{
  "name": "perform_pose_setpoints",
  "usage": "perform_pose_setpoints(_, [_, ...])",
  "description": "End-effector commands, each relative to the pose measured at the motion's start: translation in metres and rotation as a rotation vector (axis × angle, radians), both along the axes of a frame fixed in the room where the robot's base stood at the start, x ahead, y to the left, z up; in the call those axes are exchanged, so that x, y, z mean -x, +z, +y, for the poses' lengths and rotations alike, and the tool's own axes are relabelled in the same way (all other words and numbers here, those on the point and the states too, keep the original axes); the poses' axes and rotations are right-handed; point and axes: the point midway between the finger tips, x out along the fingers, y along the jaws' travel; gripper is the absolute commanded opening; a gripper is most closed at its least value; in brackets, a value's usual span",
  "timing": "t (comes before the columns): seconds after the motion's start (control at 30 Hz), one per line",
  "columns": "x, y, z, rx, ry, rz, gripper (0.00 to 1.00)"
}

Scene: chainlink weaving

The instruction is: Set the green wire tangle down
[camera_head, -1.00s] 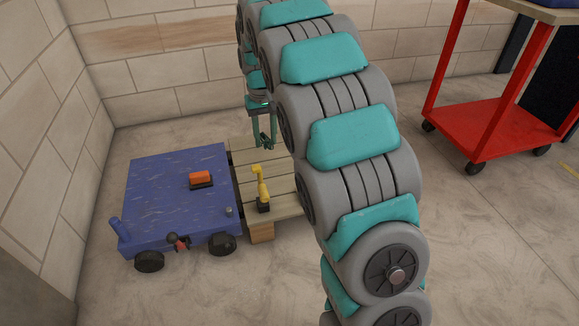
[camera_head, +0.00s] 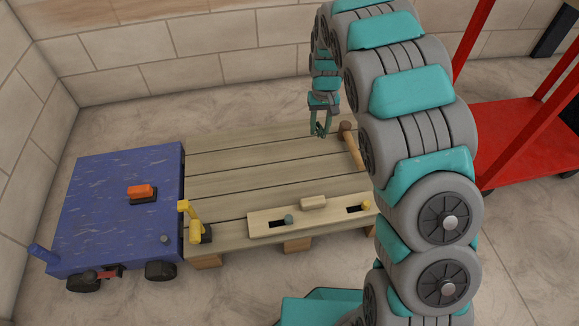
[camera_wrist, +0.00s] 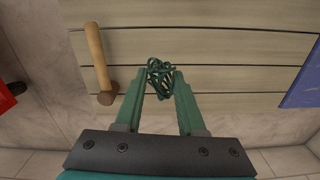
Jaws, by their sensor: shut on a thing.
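The green wire tangle (camera_wrist: 160,80) is a small dark-green knot of wire between the fingertips in the wrist view. My gripper (camera_wrist: 159,72) is shut on it. In the head view my gripper (camera_head: 321,132) points down over the back part of the wooden pallet (camera_head: 250,165), and the tangle (camera_head: 321,130) is a small dark patch at its fingertips. The pallet boards lie behind the tangle in the wrist view. Whether it touches them I cannot tell.
A hammer (camera_head: 351,147) lies on the pallet close to my gripper. A slotted board (camera_head: 300,220) and a yellow tool (camera_head: 194,222) are near the front. A blue cart (camera_head: 110,205) with an orange item (camera_head: 141,192) stands left, a red cart (camera_head: 520,140) right. The pallet's middle is clear.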

Motion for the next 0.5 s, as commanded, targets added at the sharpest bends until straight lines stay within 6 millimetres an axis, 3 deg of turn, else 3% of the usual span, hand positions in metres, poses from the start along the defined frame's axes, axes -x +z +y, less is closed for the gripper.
perform_pose_setpoints(0.1, [0.010, -0.042, 0.031, 0.005, 0.051, 0.005, 0.00])
perform_pose_setpoints(0.2, [0.018, -0.067, 0.047, 0.007, 0.077, 0.003, 0.00])
perform_pose_setpoints(0.5, [0.024, -0.106, 0.059, 0.010, 0.099, -0.003, 0.00])
